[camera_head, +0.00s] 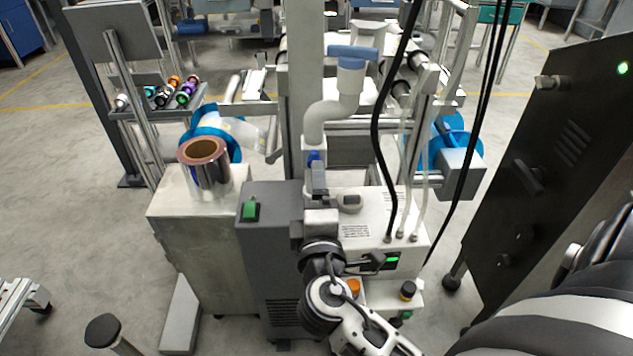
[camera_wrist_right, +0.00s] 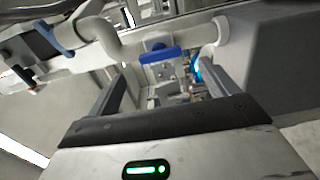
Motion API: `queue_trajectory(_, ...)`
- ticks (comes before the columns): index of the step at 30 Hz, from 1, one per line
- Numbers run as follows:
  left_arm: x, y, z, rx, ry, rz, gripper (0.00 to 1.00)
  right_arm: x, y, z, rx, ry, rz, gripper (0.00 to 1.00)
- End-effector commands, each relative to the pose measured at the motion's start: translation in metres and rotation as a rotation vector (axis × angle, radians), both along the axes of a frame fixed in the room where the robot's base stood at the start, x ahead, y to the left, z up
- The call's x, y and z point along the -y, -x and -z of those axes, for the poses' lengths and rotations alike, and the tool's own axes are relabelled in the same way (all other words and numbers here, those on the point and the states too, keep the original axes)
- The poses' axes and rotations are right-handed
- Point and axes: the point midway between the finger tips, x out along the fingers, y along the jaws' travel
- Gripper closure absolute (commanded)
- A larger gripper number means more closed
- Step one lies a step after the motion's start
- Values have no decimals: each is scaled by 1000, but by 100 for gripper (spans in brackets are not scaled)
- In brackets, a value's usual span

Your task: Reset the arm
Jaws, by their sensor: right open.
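My right gripper (camera_head: 319,190) reaches up over the middle of the machine, in front of the pale pipe (camera_head: 332,118) and its blue-handled valve. In the right wrist view the two fingers of this gripper (camera_wrist_right: 172,88) are spread apart with no held object between them. A blue handle (camera_wrist_right: 160,55) shows beyond the fingers, apart from them. My left gripper is not in view. A shiny film reel (camera_head: 211,174) with a brown core stands on the grey cabinet (camera_head: 207,255) to the left of the gripper.
A tray (camera_head: 158,112) of small coloured rolls is at the back left. Black cables (camera_head: 377,130) hang right of my gripper. A dark cabinet (camera_head: 545,150) stands at the right. A black-topped post (camera_head: 103,329) is at the lower left. Open floor (camera_head: 70,220) lies at the left.

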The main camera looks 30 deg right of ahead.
Motion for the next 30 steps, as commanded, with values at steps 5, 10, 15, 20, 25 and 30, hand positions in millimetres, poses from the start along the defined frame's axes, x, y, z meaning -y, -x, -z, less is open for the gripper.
queue_trajectory(5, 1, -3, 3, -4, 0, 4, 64, -8, 14, 0, 0, -1, 1, 15)
queue_trajectory(10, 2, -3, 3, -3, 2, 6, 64, -9, 15, 0, 1, -1, 1, 15)
queue_trajectory(15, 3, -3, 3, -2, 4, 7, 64, -9, 15, 0, 1, -1, 1, 15)
queue_trajectory(20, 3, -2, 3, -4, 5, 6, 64, -9, 15, 0, 1, -1, 1, 15)
queue_trajectory(25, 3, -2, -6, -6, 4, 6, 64, -12, 16, 6, -26, -73, -30, 15)
queue_trajectory(30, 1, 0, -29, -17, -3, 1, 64, -35, 31, 35, -131, -431, -144, 15)
